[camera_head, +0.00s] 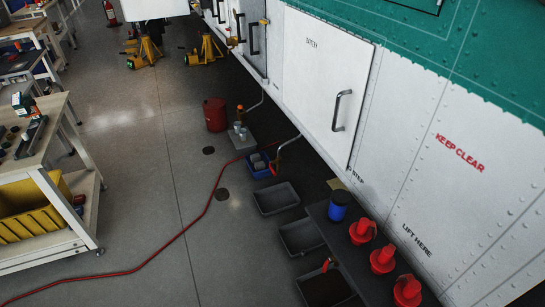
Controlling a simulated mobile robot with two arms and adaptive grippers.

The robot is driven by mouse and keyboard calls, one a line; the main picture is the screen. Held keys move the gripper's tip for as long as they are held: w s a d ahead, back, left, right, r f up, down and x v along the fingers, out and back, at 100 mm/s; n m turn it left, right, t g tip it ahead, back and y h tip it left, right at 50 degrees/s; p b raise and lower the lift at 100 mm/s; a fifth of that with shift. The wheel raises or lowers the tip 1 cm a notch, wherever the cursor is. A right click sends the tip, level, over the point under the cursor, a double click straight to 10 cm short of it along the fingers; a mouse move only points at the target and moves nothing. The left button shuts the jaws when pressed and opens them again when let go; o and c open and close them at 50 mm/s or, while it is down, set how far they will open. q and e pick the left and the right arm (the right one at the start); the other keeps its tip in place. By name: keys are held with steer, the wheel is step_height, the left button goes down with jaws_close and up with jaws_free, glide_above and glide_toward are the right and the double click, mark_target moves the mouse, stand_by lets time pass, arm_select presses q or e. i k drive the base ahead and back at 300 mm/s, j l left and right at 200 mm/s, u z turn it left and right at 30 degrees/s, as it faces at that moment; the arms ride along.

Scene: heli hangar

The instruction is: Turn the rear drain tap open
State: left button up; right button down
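Several drain pipes and taps show low along the white helicopter's underside. A small tap with a red handle (327,265) shows at the bottom, over a grey tray with dark contents (325,288). A bent pipe with an orange-brown tap end (276,168) comes down farther off, near a blue bin (259,165). Another pipe with an orange-red tap end (240,110) is farther still, near a red drum. I cannot tell which is the rear tap, or whether any is open; they are too small. Neither of my grippers is in view.
Two more grey trays (275,197) (302,236) lie on the floor. A dark bench (350,252) holds a blue canister and red caps. A red hose (190,226) crosses the floor. A workbench (45,150) stands left. The middle floor is open. Yellow jacks (148,50) stand behind.

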mark_target(274, 173)
steer(key=i+j+z, duration=0.2)
steer(key=i+j, duration=0.55)
